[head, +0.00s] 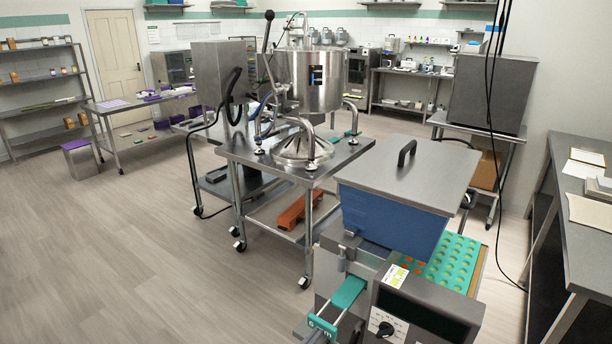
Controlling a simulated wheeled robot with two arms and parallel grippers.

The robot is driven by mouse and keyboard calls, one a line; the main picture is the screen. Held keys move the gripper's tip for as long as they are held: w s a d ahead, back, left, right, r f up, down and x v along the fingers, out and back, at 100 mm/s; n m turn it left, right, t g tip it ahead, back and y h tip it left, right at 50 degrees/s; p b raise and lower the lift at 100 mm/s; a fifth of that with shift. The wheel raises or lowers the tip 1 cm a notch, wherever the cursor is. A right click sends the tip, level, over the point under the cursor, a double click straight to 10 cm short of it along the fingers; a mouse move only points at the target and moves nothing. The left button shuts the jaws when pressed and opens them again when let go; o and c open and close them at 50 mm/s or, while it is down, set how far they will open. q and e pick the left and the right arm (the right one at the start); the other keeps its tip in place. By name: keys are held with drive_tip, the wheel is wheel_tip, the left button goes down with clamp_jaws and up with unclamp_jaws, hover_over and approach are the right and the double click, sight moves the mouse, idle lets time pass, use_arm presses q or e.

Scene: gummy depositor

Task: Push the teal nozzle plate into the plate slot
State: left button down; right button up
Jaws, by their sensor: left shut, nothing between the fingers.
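The teal nozzle plate (348,292) sticks out at the left side of the gummy depositor (425,302), near the bottom of the head view. Its outer end, a teal piece with pale lettering (323,325), lies lower and to the left, joined by thin rails. The plate slot is hidden by the depositor's body. My right gripper is not in view.
A blue hopper (386,215) with a grey lid (408,172) stands on the depositor. A teal mould tray (455,262) lies behind it. A wheeled table (295,155) with a steel kettle (315,78) stands beyond. The floor at left is clear.

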sight(323, 326)
use_arm(q)
drive_tip(key=shift+w+d, duration=0.15)
drive_tip(key=shift+w, duration=0.05)
drive_tip(key=shift+w+d, duration=0.2)
drive_tip(key=shift+w, duration=0.1)
drive_tip(key=shift+b+x, duration=0.7)
drive_tip(key=shift+x, duration=0.95)
drive_tip(key=shift+b+x, duration=1.05)
drive_tip(key=shift+x, duration=1.5)
drive_tip(key=shift+p+v, duration=0.45)
drive_tip(key=shift+v, duration=1.45)
drive_tip(key=shift+s+a, duration=0.4)
drive_tip(key=shift+s, duration=0.1)
drive_tip(key=b+v, duration=0.3)
drive_tip(key=v, duration=1.3)
drive_tip(key=shift+b, duration=0.3)
